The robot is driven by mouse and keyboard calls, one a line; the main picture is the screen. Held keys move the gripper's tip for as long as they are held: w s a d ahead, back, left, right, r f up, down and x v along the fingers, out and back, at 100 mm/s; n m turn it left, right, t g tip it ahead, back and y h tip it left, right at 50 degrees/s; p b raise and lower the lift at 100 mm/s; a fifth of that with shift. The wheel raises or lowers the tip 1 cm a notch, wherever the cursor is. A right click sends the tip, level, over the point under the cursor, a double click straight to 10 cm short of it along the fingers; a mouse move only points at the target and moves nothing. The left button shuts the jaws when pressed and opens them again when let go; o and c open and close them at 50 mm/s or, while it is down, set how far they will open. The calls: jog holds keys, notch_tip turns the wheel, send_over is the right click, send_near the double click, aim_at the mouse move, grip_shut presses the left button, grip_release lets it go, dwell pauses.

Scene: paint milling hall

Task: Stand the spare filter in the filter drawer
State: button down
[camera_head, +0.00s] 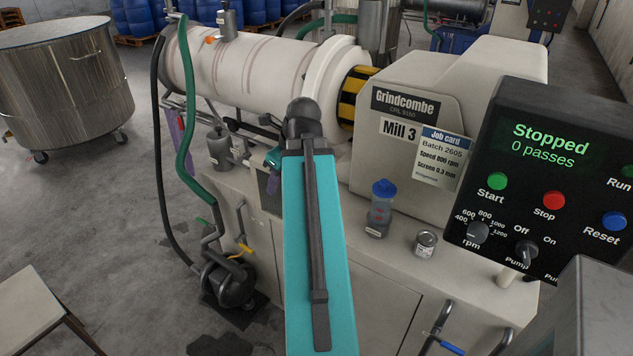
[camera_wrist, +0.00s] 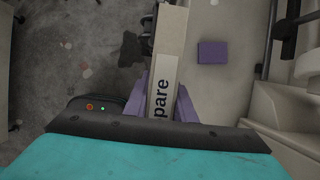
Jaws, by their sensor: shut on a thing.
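The spare filter (camera_wrist: 169,45) shows in the wrist view as a long pale block with a white label that reads "pare"; the label's start is hidden. My gripper (camera_wrist: 162,100) is shut on it, with one purple finger on each side. The filter runs away from the gripper to the top edge of the view. In the head view my teal arm hides most of the gripper and the filter. I cannot pick out the filter drawer for sure; a flat purple square (camera_wrist: 212,52) lies on a pale surface right of the filter, apart from it.
The Mill 3 housing (camera_head: 408,125) stands behind my arm. A blue-lidded jar (camera_head: 382,205) and a small can (camera_head: 425,243) stand on the pale bench to its right. The control panel (camera_head: 548,180) reads "Stopped". A green hose (camera_head: 184,100) and pump (camera_head: 232,282) are at left.

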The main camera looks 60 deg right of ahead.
jog(key=s+d+f+p, duration=0.1)
jog(key=s+d+p, duration=0.1)
jog(key=d, duration=1)
jog(key=shift+s+d, duration=0.4)
jog(key=shift+s, duration=0.2)
jog(key=shift+f, duration=0.1)
jog(key=shift+s+d+f+p, duration=0.1)
jog(key=shift+d+f+p, duration=0.15)
jog(key=shift+f, duration=0.35)
jog(key=shift+s+d+f+p, duration=0.15)
jog(key=shift+f+p, duration=0.2)
jog(key=shift+f, duration=0.3)
jog(key=shift+w+d+f+p, duration=0.1)
jog(key=shift+d+f+p, duration=0.15)
jog(key=shift+f, duration=0.45)
jog(key=c, duration=1.5)
grip_release()
jog(key=shift+b+v, duration=0.85)
jog(key=shift+v, duration=5.3)
